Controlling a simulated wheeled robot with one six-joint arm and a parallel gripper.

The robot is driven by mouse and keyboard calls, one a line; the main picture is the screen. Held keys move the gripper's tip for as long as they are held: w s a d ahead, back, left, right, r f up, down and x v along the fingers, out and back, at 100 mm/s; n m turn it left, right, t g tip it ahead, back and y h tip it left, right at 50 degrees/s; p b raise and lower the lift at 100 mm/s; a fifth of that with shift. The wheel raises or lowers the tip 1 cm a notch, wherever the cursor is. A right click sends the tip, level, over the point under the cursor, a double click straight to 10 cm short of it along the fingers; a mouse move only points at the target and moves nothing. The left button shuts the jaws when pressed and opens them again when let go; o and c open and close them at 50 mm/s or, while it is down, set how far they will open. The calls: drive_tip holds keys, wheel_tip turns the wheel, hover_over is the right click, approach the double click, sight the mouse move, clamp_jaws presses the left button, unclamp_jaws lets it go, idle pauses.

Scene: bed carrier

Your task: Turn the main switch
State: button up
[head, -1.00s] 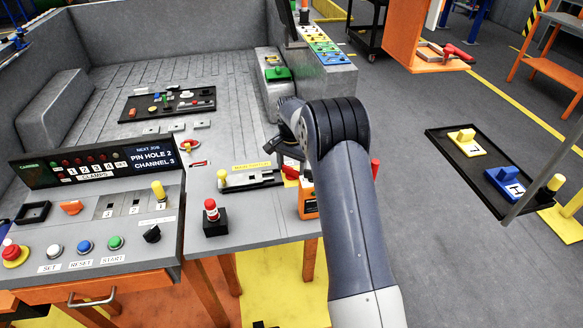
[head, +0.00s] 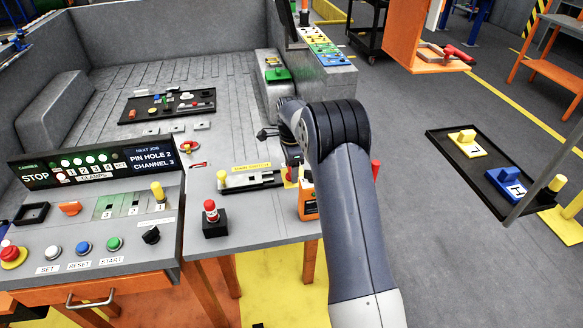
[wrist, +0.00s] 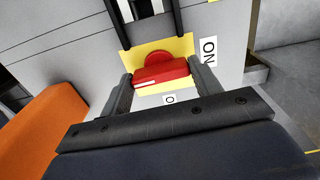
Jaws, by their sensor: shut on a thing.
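The main switch is a red knob (wrist: 165,69) on a yellow plate, seen in the wrist view. An "ON" label (wrist: 209,50) is on its right and an "O" label (wrist: 169,99) is below it. My gripper (wrist: 160,78) has one finger on each side of the red handle and is shut on it. The handle lies roughly crosswise in the wrist view, with a white mark near its left end. In the head view my arm covers most of the switch; only a bit of the yellow plate shows.
The control panel display (head: 95,163) on the left shows "STOP" and has bright lamps. A red-topped black button box (head: 213,219) and a yellow-handled slide (head: 250,178) are left of my arm. An orange box (head: 307,202) is close beside it.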

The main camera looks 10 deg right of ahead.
drive_tip(key=shift+r+m, duration=0.1)
drive_tip(key=shift+m, duration=0.3)
drive_tip(key=o, duration=1)
wheel_tip(320, 180, up, 11)
drive_tip(key=shift+f+b, duration=0.15)
drive_tip(key=shift+b, duration=0.3)
drive_tip(key=shift+f, duration=0.1)
wheel_tip(320, 180, down, 11)
drive_tip(key=shift+r+p, duration=0.1)
drive_tip(key=shift+p, duration=0.35)
